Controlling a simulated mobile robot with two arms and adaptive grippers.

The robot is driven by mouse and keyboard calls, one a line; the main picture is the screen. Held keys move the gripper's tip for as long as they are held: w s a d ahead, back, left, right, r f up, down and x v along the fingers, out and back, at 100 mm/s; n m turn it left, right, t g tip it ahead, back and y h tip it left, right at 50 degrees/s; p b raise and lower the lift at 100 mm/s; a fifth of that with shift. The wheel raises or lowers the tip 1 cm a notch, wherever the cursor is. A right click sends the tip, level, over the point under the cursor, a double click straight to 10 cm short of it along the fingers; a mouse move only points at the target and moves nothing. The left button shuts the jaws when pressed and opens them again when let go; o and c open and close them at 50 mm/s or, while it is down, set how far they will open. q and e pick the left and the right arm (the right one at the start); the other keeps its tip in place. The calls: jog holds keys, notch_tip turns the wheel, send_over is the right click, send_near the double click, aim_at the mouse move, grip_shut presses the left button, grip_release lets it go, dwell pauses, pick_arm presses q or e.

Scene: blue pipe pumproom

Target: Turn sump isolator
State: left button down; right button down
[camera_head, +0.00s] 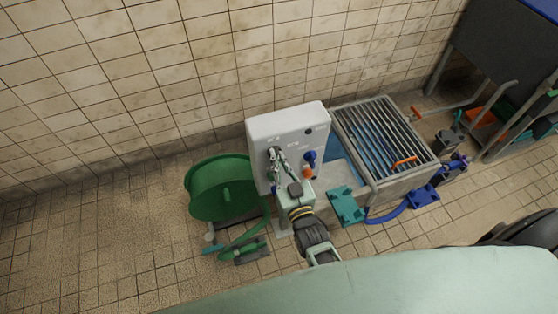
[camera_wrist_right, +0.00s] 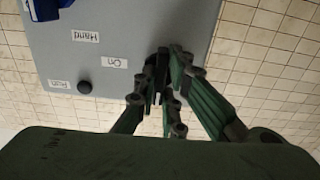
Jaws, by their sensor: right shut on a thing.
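A light grey control box (camera_head: 289,122) stands against the tiled wall; in the right wrist view its face (camera_wrist_right: 70,40) fills the upper left, with upside-down labels. My right gripper (camera_head: 276,157) reaches the left part of this face. In the right wrist view its green and black fingers (camera_wrist_right: 164,62) are closed together at the face, beside the "On" label. They are shut on a small dark part that I take for the sump isolator handle; the fingers mostly hide it, so its angle cannot be told. My left gripper is not in view.
A blue connector (camera_head: 309,157) with an orange part sits on the box's right side. A green hose reel (camera_head: 221,188) stands left, a grated sump (camera_head: 383,140) right. Teal (camera_head: 345,206) and blue (camera_head: 424,196) pieces lie nearby. The floor at far left is clear.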

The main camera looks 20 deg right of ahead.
jog(key=shift+f, duration=0.1)
jog(key=c, duration=1.8)
grip_release()
jog(key=shift+c, duration=0.2)
jog(key=s, duration=1.2)
jog(key=shift+d, duration=0.2)
